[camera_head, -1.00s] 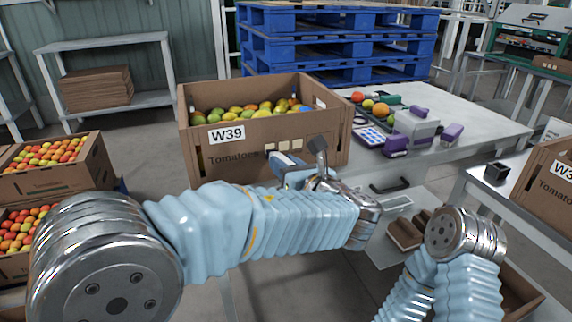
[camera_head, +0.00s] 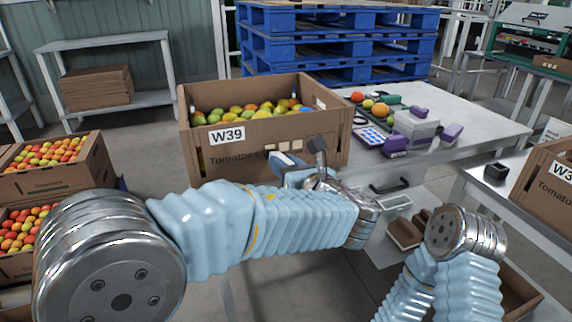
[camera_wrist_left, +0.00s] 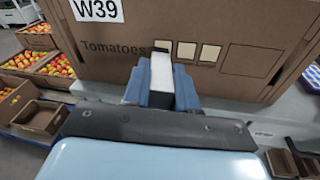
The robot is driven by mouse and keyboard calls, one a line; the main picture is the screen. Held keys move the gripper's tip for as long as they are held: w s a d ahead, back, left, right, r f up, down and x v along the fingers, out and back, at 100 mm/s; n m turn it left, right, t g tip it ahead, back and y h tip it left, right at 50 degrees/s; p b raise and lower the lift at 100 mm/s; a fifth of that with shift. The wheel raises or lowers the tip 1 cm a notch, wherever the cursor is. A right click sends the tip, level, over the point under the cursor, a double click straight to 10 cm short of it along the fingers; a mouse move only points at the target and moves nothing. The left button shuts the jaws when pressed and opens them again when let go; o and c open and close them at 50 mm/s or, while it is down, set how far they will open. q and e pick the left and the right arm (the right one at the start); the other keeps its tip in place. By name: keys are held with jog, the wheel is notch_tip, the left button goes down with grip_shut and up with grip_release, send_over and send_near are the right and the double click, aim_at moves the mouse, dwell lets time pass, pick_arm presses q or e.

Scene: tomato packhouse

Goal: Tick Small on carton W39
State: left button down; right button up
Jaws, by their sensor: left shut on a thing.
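My left gripper (camera_head: 284,160) is in front of this face, near the squares. In the left wrist view its blue fingers are shut on a slim white thing (camera_wrist_left: 162,75), probably a marker. Its far end points at the leftmost square and partly covers it. I cannot tell whether it touches the carton. My right gripper is out of view.
Right of the carton, the table (camera_head: 480,122) holds loose tomatoes, a blue-and-white pad (camera_head: 371,136) and a grey block (camera_head: 416,129) with purple pieces. Tomato crates (camera_head: 75,178) stand at left. Blue pallets (camera_head: 335,45) are stacked behind. Another carton (camera_head: 548,172) is at right.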

pick_arm(q)
jog(key=shift+w+a, duration=0.1)
jog(key=shift+w, duration=0.2)
jog(key=shift+w+d+r+p, duration=0.1)
jog(key=shift+d+r+p, duration=0.35)
jog(key=shift+p, duration=0.25)
dwell(0.3)
jog(key=shift+a+f+b, duration=0.45)
jog(key=shift+a, duration=0.05)
dwell(0.4)
jog(key=shift+d+r+p, duration=0.15)
jog(key=shift+r+p, duration=0.05)
jog(key=shift+p, duration=0.1)
jog(key=a+v, duration=0.1)
jog(key=v, duration=0.5)
jog(key=shift+s+f, duration=0.25)
jog(key=shift+f, duration=0.15)
dwell(0.4)
